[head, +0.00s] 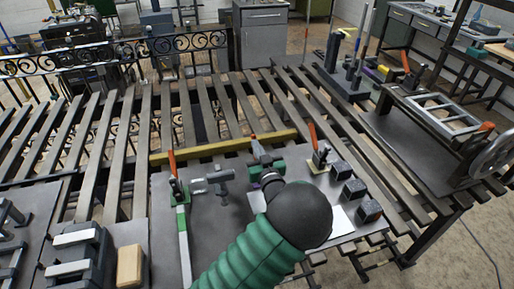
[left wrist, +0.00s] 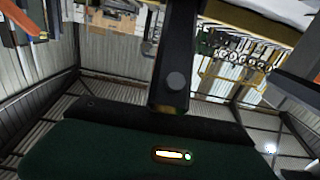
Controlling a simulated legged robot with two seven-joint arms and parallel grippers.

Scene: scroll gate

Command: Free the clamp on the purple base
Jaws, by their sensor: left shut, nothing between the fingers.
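A small purple patch (head: 268,177) shows in the head view at the front of my left wrist; it may be the purple base, and the wrist hides most of it. A clamp with a red handle (head: 257,147) and a green part stands just behind it, its handle tilted up. My left gripper (head: 272,185) is mostly hidden behind the black ball-shaped wrist; it is shut and empty, close to the purple patch. I cannot tell whether they touch. In the left wrist view, a dark gripper part (left wrist: 175,70) fills the middle, with no clamp clearly visible.
Another red-handled clamp (head: 174,170) stands left by a green-and-grey strip, and an orange-handled one (head: 316,150) stands right. Several dark blocks (head: 354,190) sit at the plate's right. A yellow bar (head: 222,147) lies behind. A wooden block (head: 130,266) stands at front left.

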